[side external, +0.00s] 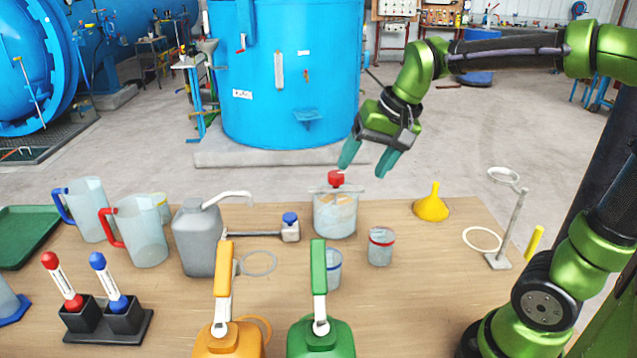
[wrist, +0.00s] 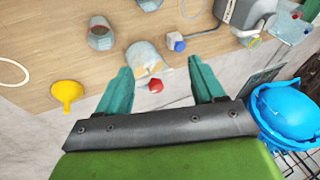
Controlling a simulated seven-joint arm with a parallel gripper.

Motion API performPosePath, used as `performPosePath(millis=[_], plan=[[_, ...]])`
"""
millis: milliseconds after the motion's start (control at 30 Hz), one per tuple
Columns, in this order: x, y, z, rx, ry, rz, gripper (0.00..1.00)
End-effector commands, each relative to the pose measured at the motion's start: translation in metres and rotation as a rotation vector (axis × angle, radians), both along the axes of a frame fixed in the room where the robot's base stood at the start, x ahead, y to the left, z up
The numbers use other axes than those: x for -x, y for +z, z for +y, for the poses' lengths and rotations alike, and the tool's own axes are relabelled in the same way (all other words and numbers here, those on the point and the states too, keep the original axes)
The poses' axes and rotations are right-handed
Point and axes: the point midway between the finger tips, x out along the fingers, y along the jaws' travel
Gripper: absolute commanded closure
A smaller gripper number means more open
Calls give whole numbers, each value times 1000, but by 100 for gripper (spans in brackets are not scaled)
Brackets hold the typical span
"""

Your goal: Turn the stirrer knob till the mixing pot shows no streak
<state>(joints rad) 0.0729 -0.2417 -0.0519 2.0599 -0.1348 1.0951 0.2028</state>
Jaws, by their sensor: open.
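The mixing pot (side external: 335,215) is a clear vessel standing upright near the far edge of the wooden table. The red stirrer knob (side external: 336,178) sits on top of it. In the wrist view, the pot (wrist: 146,55) shows pale and yellowish patches inside, and the red knob (wrist: 155,86) lies between the finger lines. Whether the patches are streaks I cannot tell for sure. My gripper (side external: 364,170) is open and empty, tilted, with its teal fingers above and to the right of the knob in the side view. The fingers appear apart from the knob.
A small red-rimmed cup (side external: 380,248), a blue-knobbed fitting (side external: 290,228) and a grey jug (side external: 198,240) stand near the pot. A yellow funnel (side external: 431,205) and ring stand (side external: 510,225) are to the right. Orange (side external: 223,280) and green (side external: 318,280) dispensers stand in front.

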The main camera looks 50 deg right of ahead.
Motion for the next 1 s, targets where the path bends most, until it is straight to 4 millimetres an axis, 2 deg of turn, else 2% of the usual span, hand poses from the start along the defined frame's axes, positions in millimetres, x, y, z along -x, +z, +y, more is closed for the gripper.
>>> performPosePath(millis=[33,200,367,500,600,733,833,1000], plan=[[-21,2,-12,-23,-94,47,32],[-77,9,-52,-103,-498,193,32],[-119,9,-87,-164,-955,293,32],[-146,10,-110,-219,-1410,333,32],[-157,18,-116,-274,-1738,326,32],[-157,42,-111,-367,-2049,297,32],[-152,46,-106,-398,-2189,312,32],[-151,42,-104,-412,-2255,321,32]])
